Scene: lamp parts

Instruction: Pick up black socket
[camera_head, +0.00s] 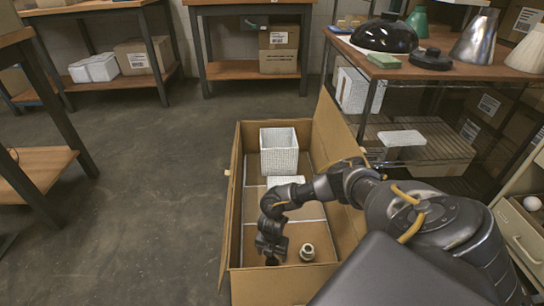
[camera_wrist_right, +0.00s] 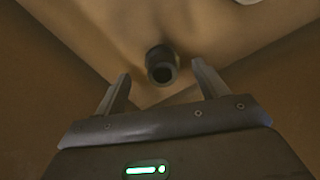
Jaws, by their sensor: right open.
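The black socket (camera_wrist_right: 161,65) is a short dark cylinder with an open round end facing the right wrist camera. It is inside the cardboard box, near a corner. My right gripper (camera_wrist_right: 160,85) is open, with one finger on each side of the socket in the picture. The socket appears just beyond the fingertips, and no contact shows. In the head view my right gripper (camera_head: 270,254) reaches down into the near-left part of the box. I cannot make out the black socket there, as the gripper hides that spot. My left gripper is out of view.
The cardboard box (camera_head: 234,200) has raised walls and dividers. A beige socket (camera_head: 307,252) stands right of my gripper. A shelf at right holds a black dome (camera_head: 384,36) and other shades. Floor at left is clear.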

